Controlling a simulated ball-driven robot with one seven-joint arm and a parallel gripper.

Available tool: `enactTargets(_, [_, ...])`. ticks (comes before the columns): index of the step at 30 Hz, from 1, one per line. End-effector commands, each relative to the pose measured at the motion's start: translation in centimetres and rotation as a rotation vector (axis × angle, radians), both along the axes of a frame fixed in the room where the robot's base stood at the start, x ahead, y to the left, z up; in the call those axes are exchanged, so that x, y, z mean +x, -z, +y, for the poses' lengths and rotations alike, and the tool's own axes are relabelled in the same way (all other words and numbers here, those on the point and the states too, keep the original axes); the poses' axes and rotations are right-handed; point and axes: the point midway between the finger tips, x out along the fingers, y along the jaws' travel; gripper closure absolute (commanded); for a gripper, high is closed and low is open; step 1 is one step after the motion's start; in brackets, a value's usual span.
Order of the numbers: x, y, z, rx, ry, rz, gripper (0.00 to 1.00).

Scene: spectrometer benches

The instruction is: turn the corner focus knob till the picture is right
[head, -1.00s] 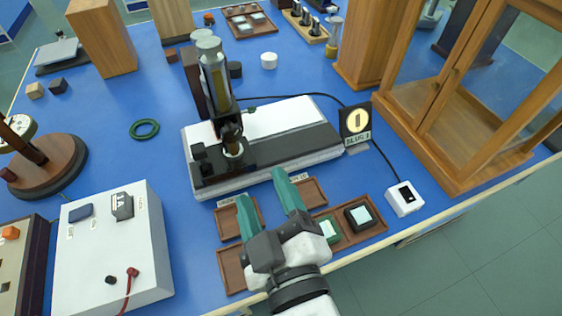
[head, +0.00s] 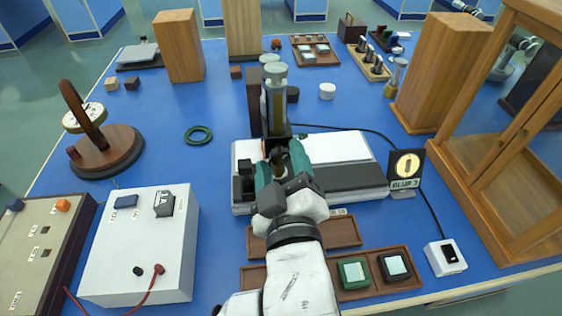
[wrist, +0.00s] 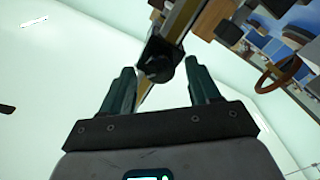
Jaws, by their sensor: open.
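An upright brass and grey microscope tube (head: 273,102) stands over a white and dark bench base (head: 345,150). A small black display (head: 406,165) beside the base shows a yellow disc and reads BLUR 3. My gripper (head: 281,160) is open at the foot of the tube, its teal fingers on either side of a dark part there. In the wrist view my gripper (wrist: 160,72) is open, and a dark rounded part (wrist: 162,60) lies between and beyond its fingertips. I cannot tell contact or which part is the corner focus knob. Small dark blocks (head: 243,178) sit at the base's left end.
Brown trays (head: 335,234) with green and black blocks lie in front. A white box (head: 140,245) with a red lead stands front left, a wooden glazed case (head: 500,190) right. A green ring (head: 198,135) lies on clear blue bench left. A white switch box (head: 446,257) stands front right.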

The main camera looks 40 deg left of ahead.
Motion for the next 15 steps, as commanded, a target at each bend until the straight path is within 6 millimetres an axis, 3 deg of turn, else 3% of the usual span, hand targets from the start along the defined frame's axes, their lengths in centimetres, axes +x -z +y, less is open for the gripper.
enactTargets(8, [0.08,0.01,0.12,0.000,-0.001,0.000,0.39])
enactTargets(15, [0.06,0.02,0.11,0.000,-0.001,0.000,0.62])
